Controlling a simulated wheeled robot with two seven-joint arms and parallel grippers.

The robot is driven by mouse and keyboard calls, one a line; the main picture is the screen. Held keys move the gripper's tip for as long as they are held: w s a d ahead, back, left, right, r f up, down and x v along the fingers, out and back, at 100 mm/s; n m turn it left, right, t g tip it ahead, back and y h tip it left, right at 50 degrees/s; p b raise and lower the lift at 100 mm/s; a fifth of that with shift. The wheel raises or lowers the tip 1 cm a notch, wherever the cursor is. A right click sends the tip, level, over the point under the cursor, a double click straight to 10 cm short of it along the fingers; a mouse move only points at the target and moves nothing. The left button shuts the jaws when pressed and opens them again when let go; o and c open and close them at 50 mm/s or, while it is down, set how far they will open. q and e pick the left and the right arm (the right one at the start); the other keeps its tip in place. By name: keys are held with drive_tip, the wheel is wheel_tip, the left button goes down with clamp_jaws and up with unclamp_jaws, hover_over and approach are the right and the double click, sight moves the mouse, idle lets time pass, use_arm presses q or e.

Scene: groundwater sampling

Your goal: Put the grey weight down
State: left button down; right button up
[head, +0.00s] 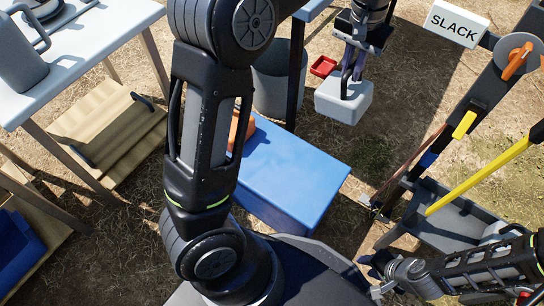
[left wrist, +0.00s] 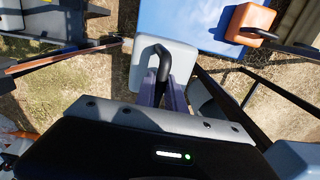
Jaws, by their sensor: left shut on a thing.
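The grey weight (head: 343,101) is a pale block with a dark handle, at the upper middle of the head view. My left gripper (head: 350,72) is above it, shut on its handle. In the left wrist view the weight (left wrist: 145,62) is beyond the fingers of my left gripper (left wrist: 163,85), which meet at the black handle. The weight appears over bare, grassy ground; I cannot tell whether it touches it. My right gripper (head: 376,274) is low at the right of the head view, with no thing visible in it; its fingers are too unclear to judge.
A blue box (head: 290,172) stands nearer than the weight; an orange weight (left wrist: 250,20) is on it. A grey bin (head: 273,85) and a small red tray (head: 323,66) are close by. At the right are a SLACK sign (head: 457,23), a yellow bar (head: 480,176) and a grey trough (head: 445,232).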

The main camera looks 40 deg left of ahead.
use_arm(q)
drive_tip(key=shift+a, duration=0.1)
drive_tip(key=s+a+f+n+g, duration=0.1)
drive_tip(key=s+a+f+n, duration=0.8)
drive_tip(key=n, duration=0.9)
drive_tip(key=shift+s+a+f, duration=0.35)
drive_tip(key=shift+s+a, duration=1.2)
drive_tip(key=shift+s, duration=0.15)
use_arm(e)
drive_tip(key=shift+f, duration=0.1)
